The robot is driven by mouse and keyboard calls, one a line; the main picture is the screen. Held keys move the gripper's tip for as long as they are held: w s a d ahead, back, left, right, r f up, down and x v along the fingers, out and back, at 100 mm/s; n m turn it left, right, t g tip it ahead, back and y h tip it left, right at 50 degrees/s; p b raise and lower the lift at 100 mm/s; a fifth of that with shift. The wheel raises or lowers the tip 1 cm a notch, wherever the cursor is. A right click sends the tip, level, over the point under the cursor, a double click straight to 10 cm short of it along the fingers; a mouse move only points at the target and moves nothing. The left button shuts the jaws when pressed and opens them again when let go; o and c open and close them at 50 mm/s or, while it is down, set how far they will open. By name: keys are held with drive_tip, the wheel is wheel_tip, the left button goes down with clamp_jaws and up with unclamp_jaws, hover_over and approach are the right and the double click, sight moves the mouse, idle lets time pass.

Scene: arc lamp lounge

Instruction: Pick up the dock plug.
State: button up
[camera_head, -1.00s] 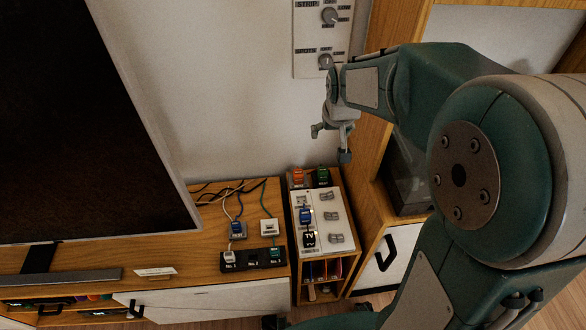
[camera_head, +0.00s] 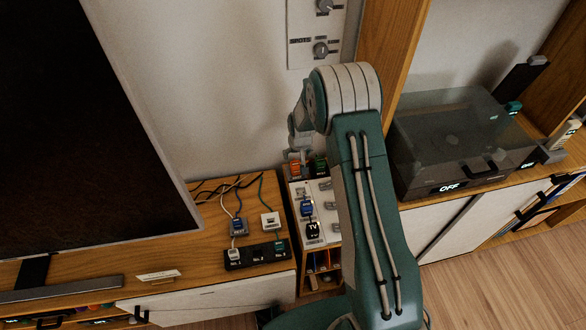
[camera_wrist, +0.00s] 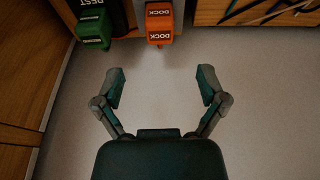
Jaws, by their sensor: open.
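The dock plug (camera_wrist: 159,22) is an orange block labelled DOCK at the top middle of the wrist view. In the head view the orange plug (camera_head: 295,168) sits at the back left of the narrow unit beside the TV bench. My gripper (camera_wrist: 161,85) is open and empty in the wrist view, its two fingers spread below the plug and apart from it. In the head view my gripper (camera_head: 300,152) is small and partly hidden by my wrist, close above the orange plug.
A blue plug (camera_head: 306,207) and a TV-labelled block (camera_head: 313,231) sit nearer on the unit. A dark screen (camera_head: 85,130) stands left. A record player (camera_head: 450,140) is at right.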

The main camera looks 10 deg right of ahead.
sight(296, 164)
drive_tip(key=x, duration=0.4)
drive_tip(key=shift+d+f, duration=0.15)
drive_tip(key=shift+f, duration=0.3)
drive_tip(key=shift+x, duration=2.85)
drive_tip(key=shift+w, duration=0.1)
clamp_jaws()
